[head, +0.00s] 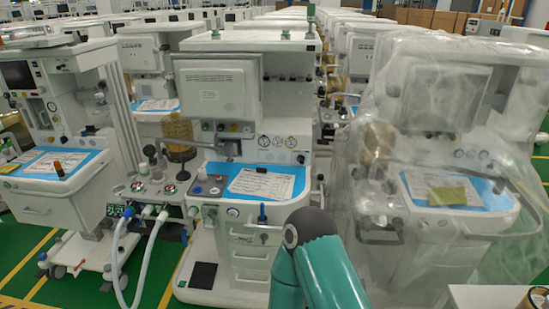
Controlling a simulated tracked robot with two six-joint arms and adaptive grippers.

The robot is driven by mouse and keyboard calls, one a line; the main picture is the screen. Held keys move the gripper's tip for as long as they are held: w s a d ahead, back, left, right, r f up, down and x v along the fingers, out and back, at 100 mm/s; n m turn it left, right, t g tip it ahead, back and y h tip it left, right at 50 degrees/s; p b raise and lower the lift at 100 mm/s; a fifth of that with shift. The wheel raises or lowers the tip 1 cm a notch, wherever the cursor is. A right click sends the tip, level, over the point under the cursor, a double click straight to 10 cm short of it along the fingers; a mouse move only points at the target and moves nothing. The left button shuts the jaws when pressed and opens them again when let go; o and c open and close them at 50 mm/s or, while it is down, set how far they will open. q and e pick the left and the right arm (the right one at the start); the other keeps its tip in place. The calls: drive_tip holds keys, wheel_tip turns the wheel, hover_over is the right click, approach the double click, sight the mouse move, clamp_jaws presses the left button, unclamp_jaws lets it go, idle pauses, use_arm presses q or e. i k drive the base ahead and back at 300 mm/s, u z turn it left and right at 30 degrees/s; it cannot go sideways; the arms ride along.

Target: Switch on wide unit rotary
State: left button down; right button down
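A white anaesthesia cart (285,120) stands upright in the middle of the head view, with a screen housing on top. Its front panel has several small dark knobs (220,127), a row of round gauges (278,141) and a dark knob (301,159) at the right. I cannot tell which knob is the rotary, or its setting. A teal link of my own arm rises from the bottom middle, in front of the cart's lower right side. Neither gripper shows in the view.
A plastic-wrapped cart (450,130) stands close on the right, and another cart (70,130) stands at the left. White hoses (152,250) hang at the cart's left side. Papers (263,184) lie on its blue worktop. Green floor (30,250) with yellow lines shows at lower left.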

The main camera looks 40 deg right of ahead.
sight(300, 158)
drive_tip(key=z, duration=0.25)
drive_tip(key=i, duration=0.9)
drive_tip(key=z, duration=0.75)
